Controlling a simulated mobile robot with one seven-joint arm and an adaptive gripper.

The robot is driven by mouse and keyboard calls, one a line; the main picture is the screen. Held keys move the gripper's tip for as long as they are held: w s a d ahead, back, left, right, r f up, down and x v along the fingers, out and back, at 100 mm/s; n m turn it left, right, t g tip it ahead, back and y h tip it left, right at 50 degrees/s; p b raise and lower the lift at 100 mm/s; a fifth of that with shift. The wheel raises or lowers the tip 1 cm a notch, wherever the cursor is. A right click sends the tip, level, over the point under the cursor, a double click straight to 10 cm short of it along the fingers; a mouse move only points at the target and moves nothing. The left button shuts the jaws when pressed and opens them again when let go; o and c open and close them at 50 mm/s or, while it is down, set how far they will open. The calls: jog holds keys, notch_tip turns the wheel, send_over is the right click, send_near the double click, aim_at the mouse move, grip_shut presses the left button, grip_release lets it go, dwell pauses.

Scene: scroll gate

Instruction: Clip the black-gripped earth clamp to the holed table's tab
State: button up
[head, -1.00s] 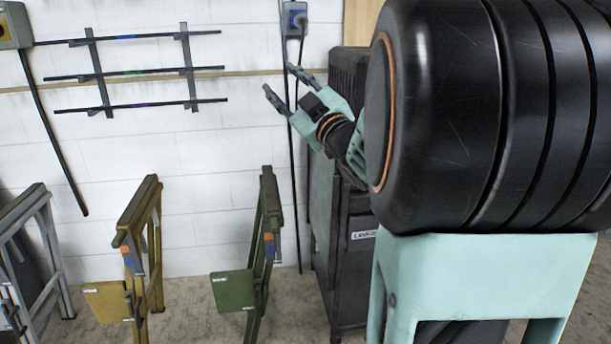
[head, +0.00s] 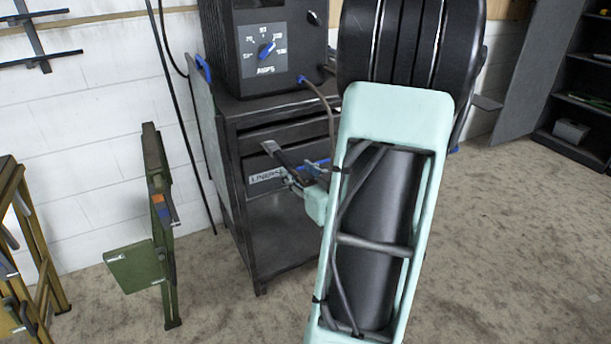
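My gripper (head: 285,168) is in front of the dark welder cart, small and partly hidden behind my own arm. I cannot tell whether its fingers are apart or closed. Dark and blue parts show around it; I cannot make out an earth clamp with a black grip among them. A green table frame (head: 158,220) stands left of the cart, with a square green tab (head: 140,267) on its left side. A mustard table frame (head: 22,235) is cut off at the left edge. No hole can be made out on either, so I cannot tell which is the holed table.
The cart (head: 262,105) carries a welder with a blue-knobbed dial (head: 266,50). Dark cables hang down the white wall beside it. Shelving (head: 585,90) stands at the far right. The carpeted floor (head: 500,240) at right is clear.

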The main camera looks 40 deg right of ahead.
aim_at(283, 156)
jog(key=shift+d+f, duration=0.1)
jog(key=shift+f, duration=0.1)
jog(key=b+x, duration=0.1)
jog(key=x, duration=0.9)
jog(key=shift+w+d+b, duration=0.1)
jog(key=shift+w+b, duration=0.15)
jog(key=shift+b, duration=0.1)
jog(key=shift+c, duration=0.2)
grip_shut()
jog(key=shift+s+f, duration=0.1)
jog(key=shift+s, duration=0.05)
jog(key=shift+s, duration=0.1)
dwell(0.4)
jog(key=shift+f+v, duration=0.2)
jog(key=shift+v, duration=1.1)
jog(key=shift+f+v, duration=0.15)
jog(key=shift+v, duration=1.15)
jog(key=shift+f+v, duration=0.2)
jog(key=shift+v, duration=1.1)
